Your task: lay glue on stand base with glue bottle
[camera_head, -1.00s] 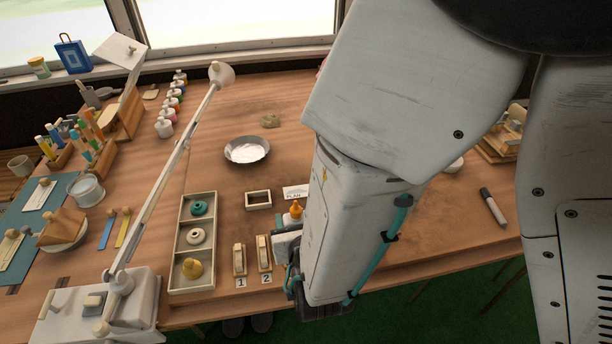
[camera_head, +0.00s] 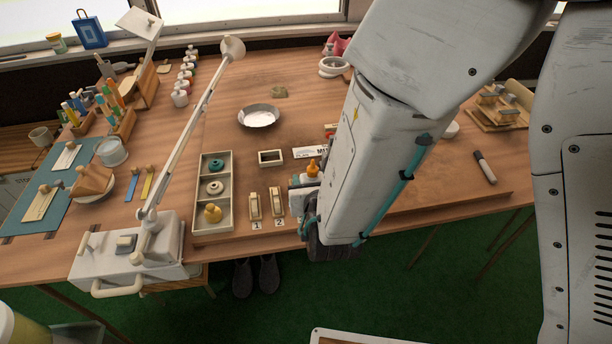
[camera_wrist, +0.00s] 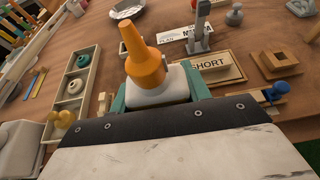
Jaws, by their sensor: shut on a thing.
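My gripper (camera_wrist: 158,90) is shut on the glue bottle (camera_wrist: 145,60), its teal fingers on either side of the white body. The orange nozzle points up and tilts slightly left in the wrist view. In the head view the orange tip of the glue bottle (camera_head: 313,168) shows beside my arm, above the table's front part. No part is marked as the stand base. A square wooden piece with a raised middle (camera_wrist: 279,62) lies at the right of the wrist view, apart from the bottle. A wooden board reading SHORT (camera_wrist: 210,68) lies behind the bottle.
A three-compartment tray (camera_head: 199,210) stands left of my gripper, with wooden pieces numbered 1 (camera_head: 254,206) and 2 (camera_head: 277,202) between. My arm hides part of the table.

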